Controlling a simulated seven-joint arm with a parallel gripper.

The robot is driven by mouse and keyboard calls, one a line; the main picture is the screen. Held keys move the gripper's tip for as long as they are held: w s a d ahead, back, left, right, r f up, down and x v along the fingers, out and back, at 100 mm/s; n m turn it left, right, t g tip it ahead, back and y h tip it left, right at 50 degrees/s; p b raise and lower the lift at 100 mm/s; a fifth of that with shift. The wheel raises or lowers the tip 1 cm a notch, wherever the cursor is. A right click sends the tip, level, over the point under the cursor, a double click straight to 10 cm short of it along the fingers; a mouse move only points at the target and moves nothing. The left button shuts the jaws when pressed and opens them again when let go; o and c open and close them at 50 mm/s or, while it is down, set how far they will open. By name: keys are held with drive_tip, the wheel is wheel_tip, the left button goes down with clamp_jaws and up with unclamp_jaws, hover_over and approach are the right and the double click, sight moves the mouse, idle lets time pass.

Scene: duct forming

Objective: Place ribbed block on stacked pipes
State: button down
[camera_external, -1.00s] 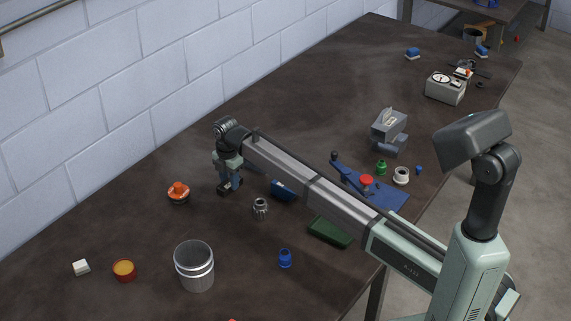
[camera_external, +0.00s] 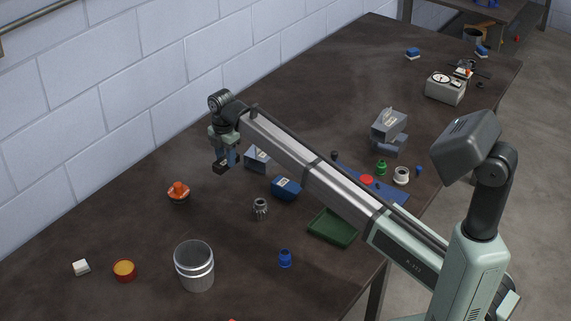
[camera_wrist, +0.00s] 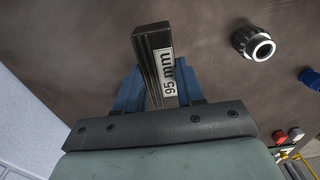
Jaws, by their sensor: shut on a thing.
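My gripper (camera_external: 227,163) is shut on a dark block (camera_external: 220,168), held above the table near the wall. In the wrist view the block (camera_wrist: 153,65) sits between the blue fingers and carries a white "95 mm" label. A silver, banded cylinder (camera_external: 195,268) stands upright at the front of the table, apart from my gripper. Grey angular pieces (camera_external: 389,127) lie one on another at the right. I cannot tell for certain which of these are the stacked pipes.
An orange-topped item (camera_external: 179,192), a small metal fitting (camera_external: 260,207) and a blue fitting (camera_external: 285,258) stand on the table. A blue box (camera_external: 286,187), a grey wedge (camera_external: 257,158) and a green tray (camera_external: 332,228) lie beneath or beside my arm. The far middle is clear.

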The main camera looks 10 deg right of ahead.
drive_tip(key=s+a+r+n, duration=0.2)
drive_tip(key=s+a+r, duration=0.1)
drive_tip(key=s+a, duration=0.7)
wheel_tip(320, 180, up, 9)
drive_tip(key=m, duration=0.2)
hover_over(193, 253)
drive_tip(key=shift+f, duration=5.1)
drive_tip(key=shift+f, duration=0.15)
drive_tip(key=c, duration=0.7)
unclamp_jaws()
drive_tip(key=shift+s, duration=0.1)
